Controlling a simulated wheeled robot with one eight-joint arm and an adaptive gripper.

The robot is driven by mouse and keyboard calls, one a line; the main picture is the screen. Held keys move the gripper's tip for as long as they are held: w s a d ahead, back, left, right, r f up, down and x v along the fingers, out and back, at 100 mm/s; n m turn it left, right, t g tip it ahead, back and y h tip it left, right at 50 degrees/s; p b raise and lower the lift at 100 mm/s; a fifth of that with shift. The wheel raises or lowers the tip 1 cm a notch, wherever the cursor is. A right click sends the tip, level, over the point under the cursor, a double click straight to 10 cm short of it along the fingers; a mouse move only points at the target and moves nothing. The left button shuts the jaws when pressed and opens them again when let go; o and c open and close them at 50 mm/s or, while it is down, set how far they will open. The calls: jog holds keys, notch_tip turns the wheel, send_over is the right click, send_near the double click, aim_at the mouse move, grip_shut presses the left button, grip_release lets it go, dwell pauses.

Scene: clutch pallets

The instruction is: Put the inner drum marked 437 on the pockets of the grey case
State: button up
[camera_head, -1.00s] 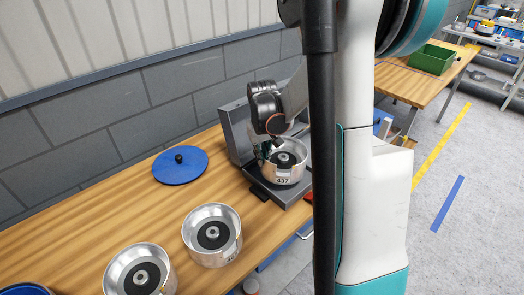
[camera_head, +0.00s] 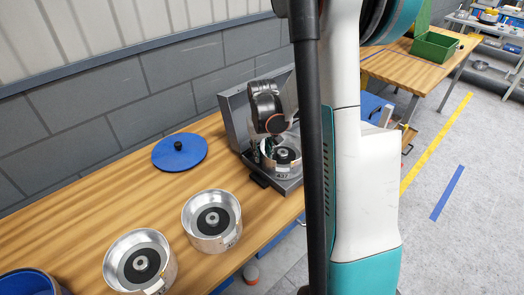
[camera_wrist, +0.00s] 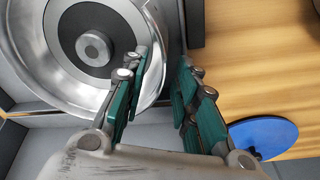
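The metal inner drum marked 437 (camera_head: 281,172) sits low in the open grey case (camera_head: 233,115), label facing front. Whether it is fully seated on the pockets is hidden. My gripper (camera_head: 263,155) is at the drum's left rim. In the wrist view, my gripper (camera_wrist: 164,62) has its fingers apart on either side of the wall of the drum (camera_wrist: 95,98). One finger is over the drum's inside and the other is outside the rim. A gap shows between them, and contact is not clear.
Two more metal drums (camera_head: 212,221) (camera_head: 140,262) stand on the wooden bench at the front left. A blue lid (camera_head: 180,152) lies left of the case, and a blue container (camera_head: 30,283) is at the lower left corner. The grey wall runs close behind the bench.

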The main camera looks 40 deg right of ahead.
notch_tip(320, 180, up, 12)
jog(key=s+a+p, duration=0.1)
jog(key=p, duration=0.2)
dwell(0.3)
